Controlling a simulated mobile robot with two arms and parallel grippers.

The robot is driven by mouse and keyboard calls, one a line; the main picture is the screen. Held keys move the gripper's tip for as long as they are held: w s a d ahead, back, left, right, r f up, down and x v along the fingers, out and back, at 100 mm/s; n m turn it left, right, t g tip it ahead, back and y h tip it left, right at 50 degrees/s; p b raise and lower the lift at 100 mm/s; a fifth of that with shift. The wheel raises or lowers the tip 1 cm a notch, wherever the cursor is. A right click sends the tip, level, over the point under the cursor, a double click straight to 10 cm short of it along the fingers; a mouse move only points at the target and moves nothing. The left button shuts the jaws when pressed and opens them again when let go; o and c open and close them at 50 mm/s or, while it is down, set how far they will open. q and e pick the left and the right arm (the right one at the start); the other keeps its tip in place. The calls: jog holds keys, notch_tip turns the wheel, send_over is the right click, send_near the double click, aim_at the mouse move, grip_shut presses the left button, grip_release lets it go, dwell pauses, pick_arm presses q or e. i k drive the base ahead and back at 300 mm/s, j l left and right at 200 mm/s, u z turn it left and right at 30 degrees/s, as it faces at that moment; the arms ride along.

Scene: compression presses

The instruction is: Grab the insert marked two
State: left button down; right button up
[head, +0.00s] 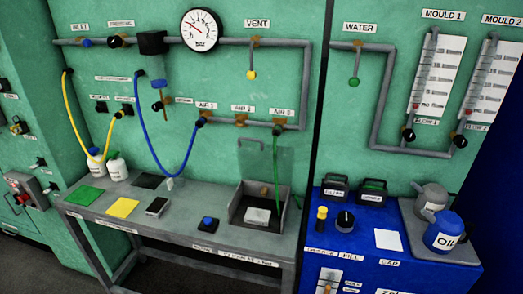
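I cannot make out an insert with a readable mark two. Two black handled blocks stand side by side on the blue cabinet: a left block (335,187) and a right block (372,192). Each has a pale label too small to read. A light grey block (257,216) sits inside the open grey box (240,208) on the bench. A small dark block with a pale top (157,207) lies on the bench further left. I cannot tell whether any of these is the insert. Neither of my grippers is in view.
The grey bench (190,232) holds green and yellow pads, white bottles and a blue button (208,222). The blue cabinet (345,262) carries a black knob, a white card and an oil can (444,232). Hoses hang from wall pipes; one green hose drops into the box.

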aim_at(256, 217)
jog(key=i+j, duration=0.3)
jog(key=j, duration=0.2)
jog(key=i+j+z, duration=0.3)
jog(key=j+z, duration=0.35)
jog(key=i+j+z, duration=0.1)
jog(key=j+z, duration=0.2)
jog(key=j, duration=0.15)
